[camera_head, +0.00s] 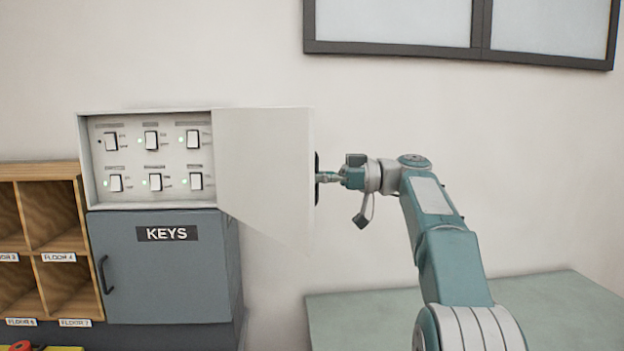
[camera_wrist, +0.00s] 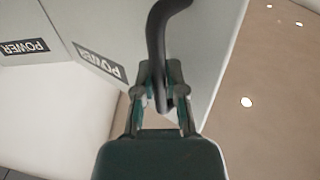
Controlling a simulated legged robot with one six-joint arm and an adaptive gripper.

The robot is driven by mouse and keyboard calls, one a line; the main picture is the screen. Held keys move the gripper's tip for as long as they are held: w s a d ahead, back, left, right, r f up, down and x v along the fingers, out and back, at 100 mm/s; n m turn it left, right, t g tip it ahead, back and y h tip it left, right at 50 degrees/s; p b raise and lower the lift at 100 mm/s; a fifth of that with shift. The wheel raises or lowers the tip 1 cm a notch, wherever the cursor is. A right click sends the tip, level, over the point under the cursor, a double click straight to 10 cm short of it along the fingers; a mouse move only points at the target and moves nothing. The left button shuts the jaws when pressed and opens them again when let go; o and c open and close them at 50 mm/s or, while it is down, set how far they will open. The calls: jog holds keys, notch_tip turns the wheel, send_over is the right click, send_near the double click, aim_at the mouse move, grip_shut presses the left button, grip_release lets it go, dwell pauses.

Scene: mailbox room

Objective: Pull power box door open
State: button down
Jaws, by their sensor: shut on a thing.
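The white power box (camera_head: 88,160) is mounted on the wall above the blue KEYS cabinet. Its door (camera_head: 264,165) stands swung open to the right, so the panel of several switches (camera_head: 152,160) with small green lights shows. My gripper (camera_head: 322,178) is at the door's right edge, shut on the dark door handle (camera_head: 317,165). In the wrist view, the fingers (camera_wrist: 163,98) close around the black curved handle (camera_wrist: 157,40), beside the door face with its POWER label (camera_wrist: 99,62). A second POWER marking (camera_wrist: 25,47) shows at the left there.
The blue KEYS cabinet (camera_head: 165,275) is below the box, with a dark handle on its left. Wooden cubbyholes (camera_head: 40,235) stand at the far left. A pale green table (camera_head: 545,305) is at the lower right. A dark-framed window (camera_head: 395,48) is above; the wall to the right is clear.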

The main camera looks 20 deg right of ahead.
dwell(0.4)
jog(key=c, duration=0.7)
grip_release()
jog(key=shift+d, duration=0.2)
jog(key=d, duration=0.4)
jog(key=s+d, duration=0.1)
jog(key=d, duration=0.6)
jog(key=shift+s+d+f, duration=0.15)
jog(key=shift+s+d, duration=0.2)
jog(key=shift+s, duration=0.05)
